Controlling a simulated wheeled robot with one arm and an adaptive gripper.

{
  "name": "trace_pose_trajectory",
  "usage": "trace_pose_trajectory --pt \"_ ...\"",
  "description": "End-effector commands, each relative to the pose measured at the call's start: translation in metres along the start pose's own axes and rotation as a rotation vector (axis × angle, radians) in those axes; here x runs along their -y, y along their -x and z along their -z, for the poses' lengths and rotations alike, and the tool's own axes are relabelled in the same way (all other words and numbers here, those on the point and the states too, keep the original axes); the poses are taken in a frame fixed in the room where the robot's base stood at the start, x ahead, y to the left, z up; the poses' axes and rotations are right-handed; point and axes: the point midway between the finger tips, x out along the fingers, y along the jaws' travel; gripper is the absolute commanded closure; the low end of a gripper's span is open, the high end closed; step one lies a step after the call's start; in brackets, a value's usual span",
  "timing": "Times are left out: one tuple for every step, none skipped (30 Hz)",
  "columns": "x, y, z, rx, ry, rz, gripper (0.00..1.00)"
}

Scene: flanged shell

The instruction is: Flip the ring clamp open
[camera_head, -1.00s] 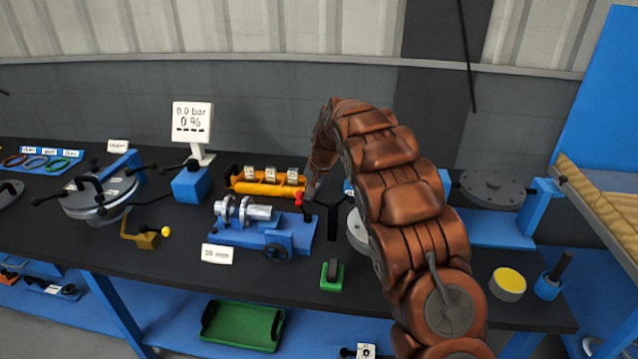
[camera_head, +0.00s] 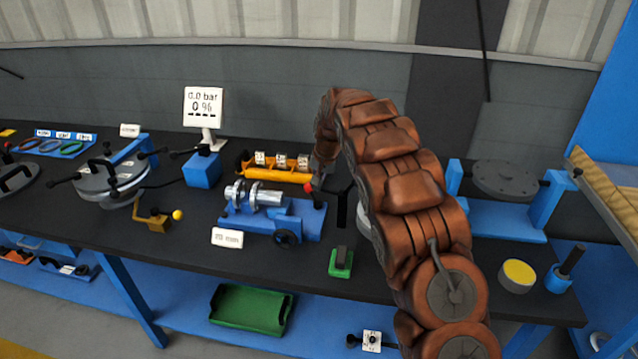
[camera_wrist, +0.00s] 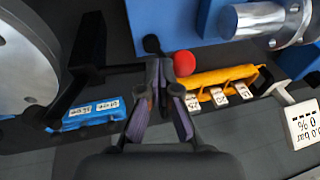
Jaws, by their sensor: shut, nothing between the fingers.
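A silver flanged shell (camera_head: 262,196) lies in a blue fixture (camera_head: 262,226) on the bench. Ring-shaped flanges (camera_head: 240,194) stand around its left part; I cannot tell which is the clamp or whether it is open. A red ball knob (camera_head: 308,188) is at the fixture's right end. My gripper (camera_head: 316,187) is just right of the knob, partly hidden by my arm. In the wrist view my gripper (camera_wrist: 160,68) is shut and empty, with the red knob (camera_wrist: 184,63) close by its right finger; I cannot tell if they touch. Part of the shell (camera_wrist: 262,20) shows at upper right.
A yellow rack (camera_head: 275,172) with white labels stands behind the fixture. A pressure display (camera_head: 202,107) and a round lidded vessel (camera_head: 108,180) are to the left. A green block (camera_head: 341,263) sits in front.

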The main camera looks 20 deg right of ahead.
Motion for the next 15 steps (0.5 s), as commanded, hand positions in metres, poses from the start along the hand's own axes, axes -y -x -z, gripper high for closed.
trace_pose_trajectory --pt "0.001 -0.002 -0.001 0.003 0.001 0.000 1.00" --pt "0.001 -0.001 -0.001 0.003 0.001 0.001 1.00" --pt "0.001 -0.001 -0.001 0.003 0.001 0.001 1.00" --pt "0.001 0.000 -0.001 0.003 0.001 0.001 1.00" --pt "0.002 0.002 -0.001 0.003 0.001 0.001 1.00" --pt "0.002 0.005 -0.001 0.002 0.001 0.001 1.00" --pt "0.002 0.008 -0.001 0.002 0.002 0.001 1.00" --pt "0.003 0.012 0.000 0.001 0.002 0.001 1.00" --pt "0.004 0.018 0.000 0.000 0.002 0.002 1.00" --pt "0.004 0.022 0.001 -0.002 0.002 0.002 1.00" --pt "0.005 0.028 0.002 -0.003 0.003 0.003 1.00" --pt "0.006 0.036 0.002 -0.004 0.003 0.003 1.00" --pt "0.007 0.043 0.002 -0.005 0.003 0.003 1.00" --pt "0.007 0.046 0.002 -0.005 0.004 0.003 1.00" --pt "0.008 0.054 0.002 -0.007 0.004 0.004 1.00"
